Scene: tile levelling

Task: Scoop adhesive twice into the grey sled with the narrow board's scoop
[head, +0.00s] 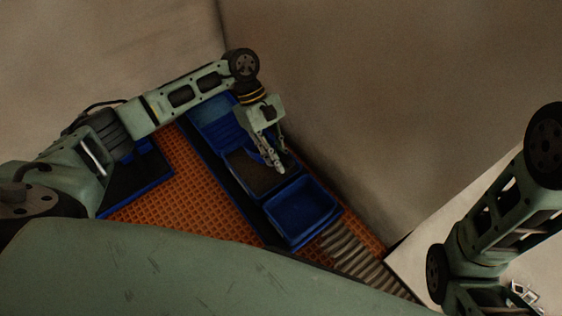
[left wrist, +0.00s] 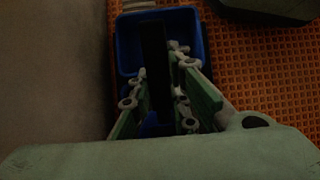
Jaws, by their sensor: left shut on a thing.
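My left gripper (head: 277,162) points down over a blue bin holding a dull brown mass (head: 250,176), which may be the adhesive. In the left wrist view, my left gripper (left wrist: 160,92) is shut on a dark, narrow bar (left wrist: 155,50), perhaps the scoop's handle. The bar's lower end is hidden. An empty-looking blue tray (head: 302,212) lies just in front of the brown mass; the wrist view shows a blue tray too (left wrist: 127,40). I cannot pick out a grey sled or a narrow board for sure. My right gripper (head: 522,292) shows only in small part at the lower right.
An orange perforated mat (head: 185,195) lies under the trays. A grey ribbed strip (head: 358,258) runs from the front tray toward the lower right. A dark, blue-edged panel (head: 135,185) lies at the left. A wall (head: 330,110) rises close behind the trays.

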